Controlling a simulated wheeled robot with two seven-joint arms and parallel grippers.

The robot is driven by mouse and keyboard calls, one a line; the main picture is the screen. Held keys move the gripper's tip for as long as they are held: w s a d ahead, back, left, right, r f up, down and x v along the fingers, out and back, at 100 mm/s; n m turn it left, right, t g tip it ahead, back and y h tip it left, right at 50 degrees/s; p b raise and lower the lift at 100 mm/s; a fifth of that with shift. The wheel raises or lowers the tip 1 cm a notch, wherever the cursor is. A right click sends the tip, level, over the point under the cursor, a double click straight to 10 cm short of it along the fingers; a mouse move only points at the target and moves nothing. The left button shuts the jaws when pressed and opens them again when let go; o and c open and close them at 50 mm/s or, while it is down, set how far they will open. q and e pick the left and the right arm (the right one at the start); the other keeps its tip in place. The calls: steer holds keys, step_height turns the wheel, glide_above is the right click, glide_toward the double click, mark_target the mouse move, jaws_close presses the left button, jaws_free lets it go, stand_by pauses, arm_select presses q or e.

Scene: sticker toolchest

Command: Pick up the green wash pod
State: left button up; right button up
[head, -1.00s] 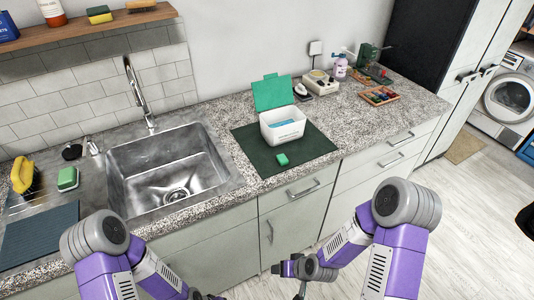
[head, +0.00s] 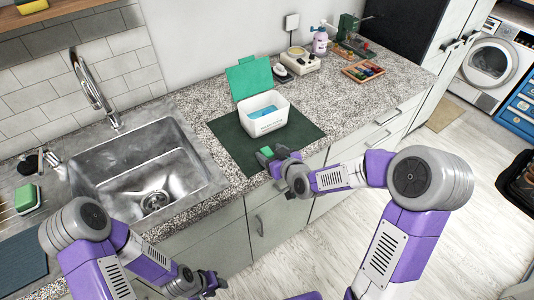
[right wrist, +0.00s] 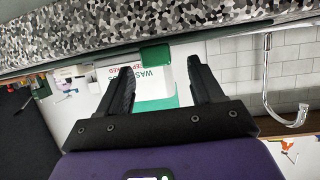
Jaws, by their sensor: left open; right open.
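The green wash pod (head: 266,152) sits on the dark green mat (head: 228,135) near the counter's front edge, in front of the white tub (head: 276,122). My right gripper (head: 272,162) is open right at the pod, partly hiding it. In the right wrist view, which is upside down, the pod (right wrist: 155,54) shows between and just beyond the two spread fingertips (right wrist: 164,60). I cannot tell whether they touch it. My left gripper (head: 213,284) is low in front of the cabinets, away from the pod, open.
The tub's green lid (head: 249,77) stands open behind it, and blue content shows inside. The steel sink (head: 140,170) is left of the mat. A beige device (head: 299,62) and a wooden tray (head: 363,72) are further right.

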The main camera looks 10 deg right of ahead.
mark_target(266, 150)
steer(key=x, duration=0.3)
steer(key=c, duration=1)
steer(key=shift+r, duration=0.1)
steer(key=shift+c, duration=0.2)
